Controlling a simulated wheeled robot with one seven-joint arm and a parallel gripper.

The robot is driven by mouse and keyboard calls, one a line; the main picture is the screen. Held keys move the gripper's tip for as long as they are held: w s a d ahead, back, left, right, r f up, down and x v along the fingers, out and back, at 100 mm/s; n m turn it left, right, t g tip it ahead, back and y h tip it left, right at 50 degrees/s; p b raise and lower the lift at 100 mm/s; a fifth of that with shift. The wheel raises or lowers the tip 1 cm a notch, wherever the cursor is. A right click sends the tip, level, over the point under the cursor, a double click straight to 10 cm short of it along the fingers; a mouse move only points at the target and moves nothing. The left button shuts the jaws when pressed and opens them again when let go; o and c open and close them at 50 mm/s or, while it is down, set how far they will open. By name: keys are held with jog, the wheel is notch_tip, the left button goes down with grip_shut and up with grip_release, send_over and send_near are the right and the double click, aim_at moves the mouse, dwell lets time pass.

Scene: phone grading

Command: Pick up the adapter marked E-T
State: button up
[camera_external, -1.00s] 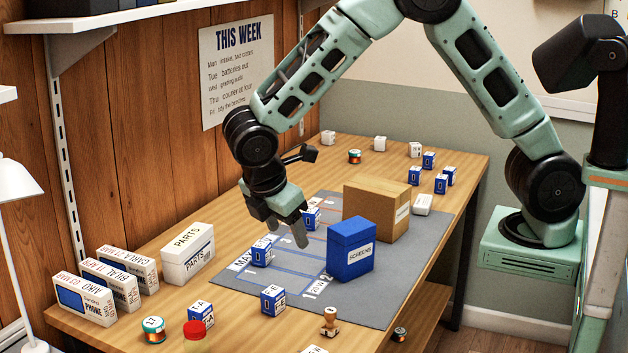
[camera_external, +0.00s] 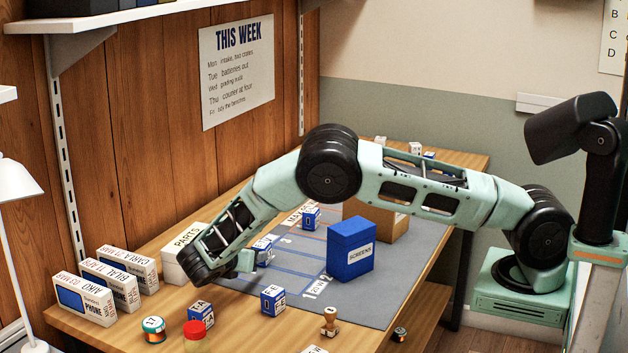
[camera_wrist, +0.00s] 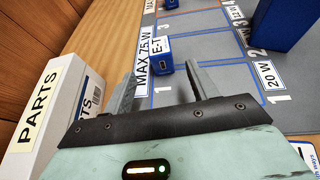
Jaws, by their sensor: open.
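The adapter marked E-T (camera_wrist: 162,55), a small blue block with a white lettered top, stands on the grey mat beside the MAX 75 W strip in the wrist view. In the external view what looks like the same adapter (camera_external: 264,246) shows just right of my gripper, partly hidden by it. My gripper (camera_wrist: 150,82) is open and empty.
A white PARTS box (camera_wrist: 52,110) stands close on the gripper's left. A blue SCREENS box (camera_external: 350,250) and a brown carton (camera_external: 393,228) stand on the mat (camera_external: 375,305). Other blue adapters (camera_external: 272,300) (camera_external: 311,218), a red-capped jar (camera_external: 194,330) and a stamp (camera_external: 329,320) stand nearby.

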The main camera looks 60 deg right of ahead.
aim_at(260, 245)
jog(key=p+x, duration=0.1)
jog(key=x, duration=0.4)
jog(key=p+x, duration=0.1)
jog(key=x, duration=0.5)
jog(key=shift+f, duration=0.25)
jog(key=c, duration=1.1)
